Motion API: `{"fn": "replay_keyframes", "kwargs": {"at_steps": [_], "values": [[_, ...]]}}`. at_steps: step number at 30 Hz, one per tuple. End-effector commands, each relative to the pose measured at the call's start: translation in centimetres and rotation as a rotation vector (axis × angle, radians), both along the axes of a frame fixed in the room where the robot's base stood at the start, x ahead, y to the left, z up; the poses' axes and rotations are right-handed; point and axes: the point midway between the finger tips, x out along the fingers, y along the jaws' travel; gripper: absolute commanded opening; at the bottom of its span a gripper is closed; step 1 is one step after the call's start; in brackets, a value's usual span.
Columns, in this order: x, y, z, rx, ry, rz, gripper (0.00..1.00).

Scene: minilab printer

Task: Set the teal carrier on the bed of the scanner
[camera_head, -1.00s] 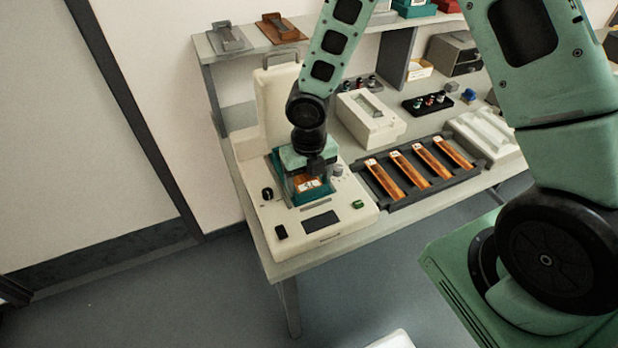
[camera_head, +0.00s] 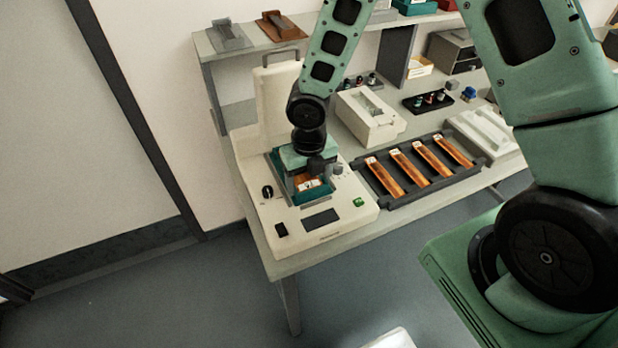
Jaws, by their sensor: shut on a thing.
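The teal carrier (camera_head: 308,194) is at the bed of the scanner, with an orange-brown piece and a white label showing in its front part. My gripper (camera_head: 310,172) is over the carrier from above and shut on it, hiding its back part. The scanner (camera_head: 340,222) is a cream machine at the table's left front corner, with its lid (camera_head: 277,105) raised behind. A grey strip of the bed (camera_head: 315,203) shows in front of the carrier. I cannot tell whether the carrier's underside touches the bed.
A dark tray (camera_head: 392,204) with several orange-brown strips lies right of the scanner. A cream box (camera_head: 368,118) and a black rack (camera_head: 430,102) of small bottles stand behind. A shelf (camera_head: 255,48) with holders runs along the back. The scanner's knob and buttons are at its front.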

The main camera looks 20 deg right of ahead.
Motion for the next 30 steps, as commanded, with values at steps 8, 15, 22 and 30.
{"fn": "replay_keyframes", "kwargs": {"at_steps": [8,15,22,30], "values": [[0.02,-0.01,0.02,0.000,0.000,0.000,0.46],[0.02,0.00,-0.19,0.000,0.000,0.000,0.46],[0.03,-0.01,-0.36,0.000,-0.001,-0.001,0.46],[0.02,-0.01,-0.37,0.000,0.000,-0.001,0.97]]}}
